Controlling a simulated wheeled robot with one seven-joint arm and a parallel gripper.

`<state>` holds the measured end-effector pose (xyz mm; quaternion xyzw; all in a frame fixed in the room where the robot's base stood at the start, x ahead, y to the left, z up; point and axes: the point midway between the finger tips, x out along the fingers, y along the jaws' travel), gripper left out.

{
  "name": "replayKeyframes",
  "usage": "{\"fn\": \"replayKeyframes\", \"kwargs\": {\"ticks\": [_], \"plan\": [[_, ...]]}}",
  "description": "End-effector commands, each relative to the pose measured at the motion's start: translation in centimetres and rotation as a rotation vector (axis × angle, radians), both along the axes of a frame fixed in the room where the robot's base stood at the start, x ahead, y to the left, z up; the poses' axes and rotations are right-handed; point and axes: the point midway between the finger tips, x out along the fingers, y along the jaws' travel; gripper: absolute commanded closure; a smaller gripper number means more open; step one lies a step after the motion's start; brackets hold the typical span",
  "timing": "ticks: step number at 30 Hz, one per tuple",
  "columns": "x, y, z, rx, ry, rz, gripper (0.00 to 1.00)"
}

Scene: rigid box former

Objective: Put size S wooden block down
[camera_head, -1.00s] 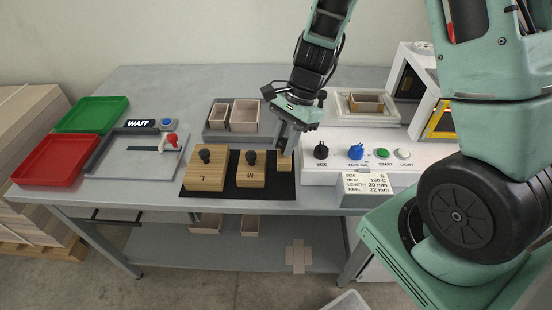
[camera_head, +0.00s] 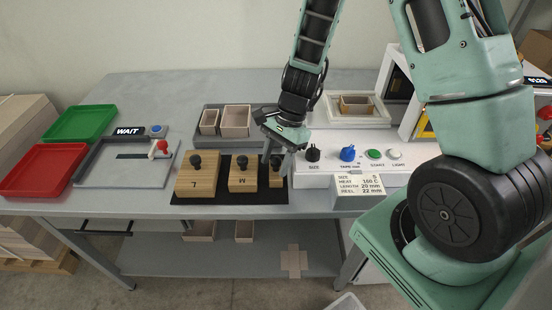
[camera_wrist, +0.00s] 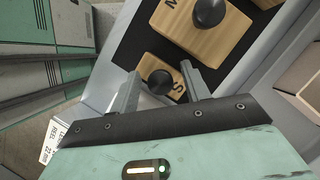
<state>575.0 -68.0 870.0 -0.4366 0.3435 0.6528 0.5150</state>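The size S wooden block (camera_head: 277,181) stands on the right end of the black mat (camera_head: 214,192), beside the M block (camera_head: 243,179). In the wrist view the S block (camera_wrist: 147,66) shows its dark round knob (camera_wrist: 160,82) and part of its letter. My gripper (camera_head: 274,162) is right above it, pointing down. In the wrist view its two fingers (camera_wrist: 161,70) are spread to either side of the knob, with a gap showing around it. The block's underside is hidden.
The L block (camera_head: 197,180) stands at the mat's left. The white control panel with knobs (camera_head: 348,153) is close on the right. Two beige boxes in a grey tray (camera_head: 207,140) are behind. Red (camera_head: 42,170) and green (camera_head: 78,124) trays lie far left.

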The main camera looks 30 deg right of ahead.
Motion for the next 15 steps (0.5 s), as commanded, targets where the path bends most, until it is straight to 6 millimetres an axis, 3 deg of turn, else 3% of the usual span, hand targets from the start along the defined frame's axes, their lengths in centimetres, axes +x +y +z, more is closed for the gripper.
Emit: {"fn": "replayKeyframes", "kwargs": {"ticks": [9,15], "plan": [[0.1,-0.2,0.8,-0.001,-0.002,-0.001,0.53],[0.5,-1.5,4.2,-0.001,-0.006,0.001,0.53]]}}
